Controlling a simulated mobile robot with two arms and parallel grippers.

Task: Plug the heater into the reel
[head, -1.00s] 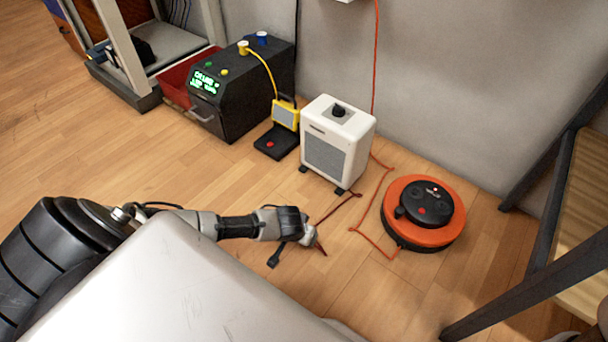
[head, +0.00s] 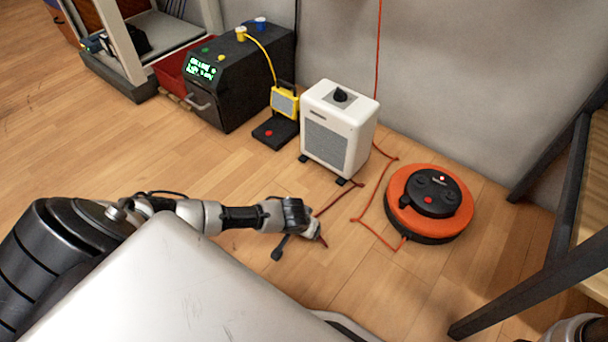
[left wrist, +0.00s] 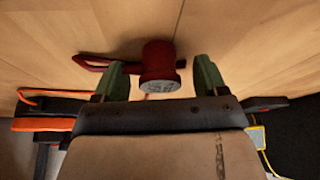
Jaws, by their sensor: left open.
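The white heater (head: 338,130) stands upright on the floor by the wall, a dark knob on top. Its dark red cord (head: 338,198) runs across the floor to my left gripper (head: 312,236), which is low near the floor in front of the heater. In the left wrist view, the dark red plug (left wrist: 158,68) shows between the green fingertips of my left gripper (left wrist: 162,78), which are open with gaps on both sides. The orange reel (head: 400,218), with a black sockets hub, lies flat to the right of the heater. My right gripper is out of view.
A black unit with a green display (head: 232,85) and a small yellow device (head: 284,102) stand left of the heater. The reel's orange cable (head: 362,218) lies on the floor between heater and reel. A dark-framed table (head: 560,205) is at right.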

